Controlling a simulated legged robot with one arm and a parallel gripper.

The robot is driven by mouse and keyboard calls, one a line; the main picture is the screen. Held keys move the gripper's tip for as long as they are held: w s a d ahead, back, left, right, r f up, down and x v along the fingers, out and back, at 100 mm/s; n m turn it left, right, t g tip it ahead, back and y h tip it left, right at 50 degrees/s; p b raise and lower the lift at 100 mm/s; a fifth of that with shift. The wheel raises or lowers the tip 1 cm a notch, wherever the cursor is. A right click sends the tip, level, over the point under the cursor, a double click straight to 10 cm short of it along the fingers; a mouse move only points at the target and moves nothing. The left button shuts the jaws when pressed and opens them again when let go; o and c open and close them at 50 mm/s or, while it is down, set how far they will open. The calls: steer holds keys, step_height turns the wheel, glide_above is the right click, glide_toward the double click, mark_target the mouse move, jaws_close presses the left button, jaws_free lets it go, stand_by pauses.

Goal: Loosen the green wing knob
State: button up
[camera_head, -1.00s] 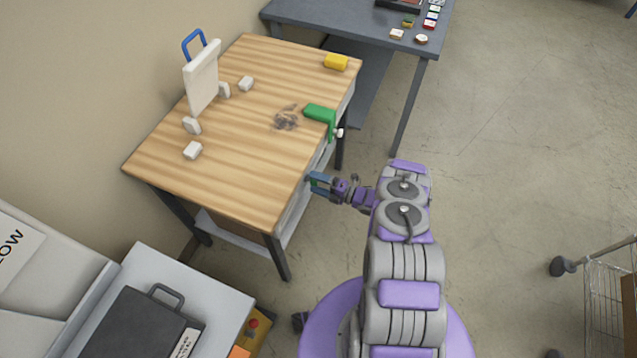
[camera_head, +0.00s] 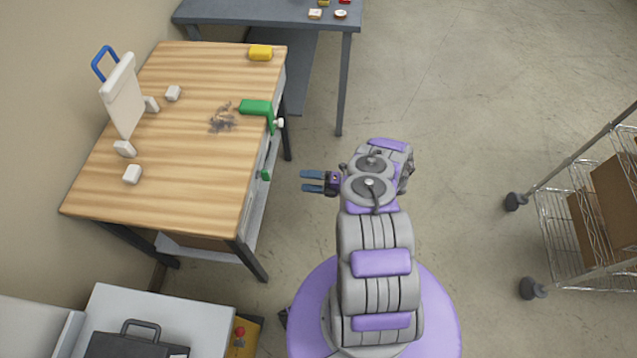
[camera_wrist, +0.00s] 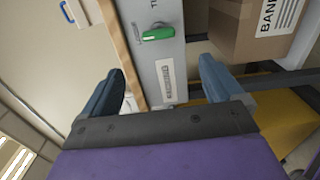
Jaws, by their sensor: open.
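The green wing knob (camera_head: 265,175) sticks out from the front side of the wooden-topped table, below its edge. In the wrist view the green knob (camera_wrist: 158,34) sits on a grey panel, with its wing lying roughly crosswise in the picture. My gripper (camera_head: 312,181) is open and empty, to the right of the knob and apart from it. In the wrist view my two blue fingers (camera_wrist: 163,90) stand wide apart, with the knob beyond them and nothing between them.
A green clamp (camera_head: 258,108) grips the wooden table's (camera_head: 190,185) edge near the knob. A yellow block (camera_head: 260,53) and a white stand (camera_head: 122,100) are on top. In the wrist view a cardboard box (camera_wrist: 250,30) is beside the panel. A wire cart (camera_head: 570,220) stands right; floor between is clear.

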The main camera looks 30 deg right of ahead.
steer(key=v, duration=0.3)
steer(key=shift+s+d, duration=0.15)
steer(key=shift+d, duration=0.05)
stand_by(0.4)
